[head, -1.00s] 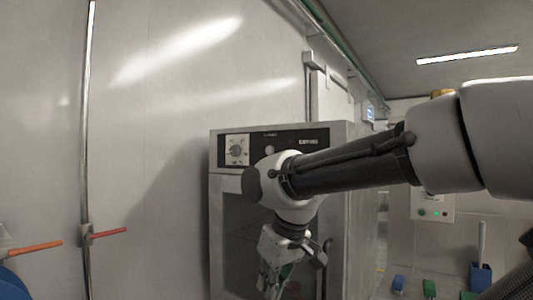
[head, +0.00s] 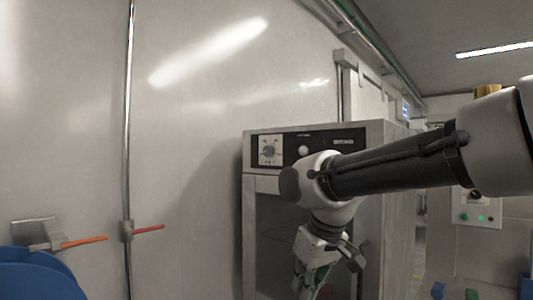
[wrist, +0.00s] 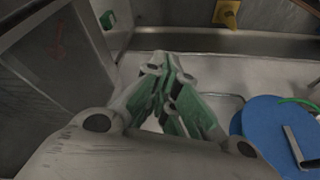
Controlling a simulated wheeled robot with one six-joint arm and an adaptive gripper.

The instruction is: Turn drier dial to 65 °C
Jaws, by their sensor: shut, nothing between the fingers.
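The drier (head: 375,200) is a grey cabinet with a dark front panel, standing against the pale wall in the head view. Its dial (head: 269,151) is a grey knob on a white square plate at the panel's upper left. The dial's marks are too small to read. My gripper (head: 310,295) hangs low in front of the drier's door, below and to the right of the dial and apart from it. In the wrist view my gripper's green-padded fingers (wrist: 170,65) are together and empty. The dial is not seen in the wrist view.
A blue round thing (head: 38,280) stands at the lower left, near red-handled pipe fittings (head: 148,229) on the wall. A control box (head: 478,208) with green lights hangs at the right. The wrist view shows a blue disc (wrist: 268,135) at the right.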

